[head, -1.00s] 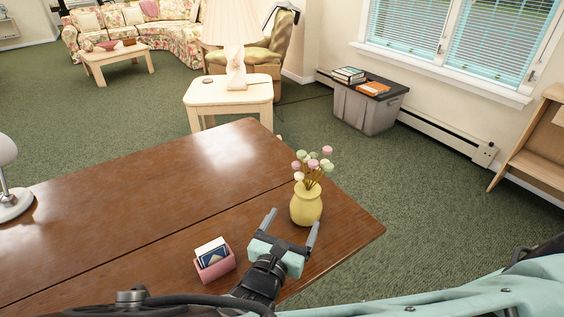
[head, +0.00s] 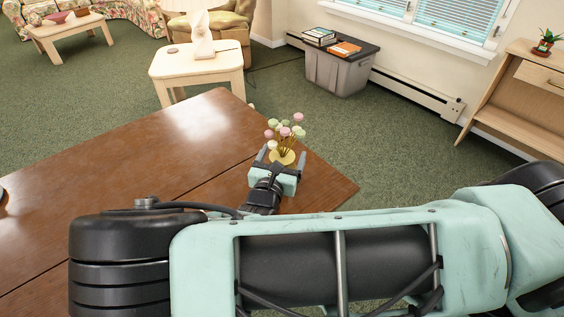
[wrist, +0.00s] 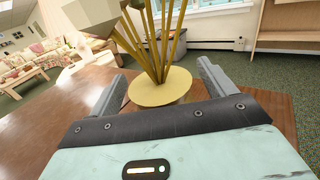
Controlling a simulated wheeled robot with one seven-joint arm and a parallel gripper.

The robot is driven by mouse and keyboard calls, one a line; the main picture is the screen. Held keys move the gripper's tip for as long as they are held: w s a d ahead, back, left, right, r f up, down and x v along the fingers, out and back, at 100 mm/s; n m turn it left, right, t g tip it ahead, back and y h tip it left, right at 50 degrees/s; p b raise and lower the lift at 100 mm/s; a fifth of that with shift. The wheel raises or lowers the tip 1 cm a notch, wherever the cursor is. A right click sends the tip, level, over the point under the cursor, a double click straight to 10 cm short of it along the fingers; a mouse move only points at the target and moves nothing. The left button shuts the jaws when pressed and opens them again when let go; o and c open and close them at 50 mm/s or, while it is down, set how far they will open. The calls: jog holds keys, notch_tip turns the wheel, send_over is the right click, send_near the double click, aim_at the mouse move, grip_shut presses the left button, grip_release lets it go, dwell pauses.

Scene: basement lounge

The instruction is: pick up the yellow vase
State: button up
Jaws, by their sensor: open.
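The yellow vase (head: 283,157) stands near the right end of the brown wooden table (head: 150,165), with pink, white and green round flowers (head: 284,130) rising from it. My gripper (head: 280,158) is open, with one finger on each side of the vase in the head view. The gripper's body hides the lower part of the vase there. In the wrist view, the vase's yellow top (wrist: 160,86) and the stems (wrist: 155,40) show between the two spread fingers. I cannot tell whether either finger touches the vase.
The table's right corner and edge are close to the vase. A pale side table (head: 197,64) with a lamp, a grey bin (head: 338,76) with books on its lid, and a wooden shelf unit (head: 510,95) stand beyond. Green carpet lies between them.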

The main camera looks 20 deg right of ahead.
jog(key=c, duration=1.4)
jog(key=shift+o, duration=0.2)
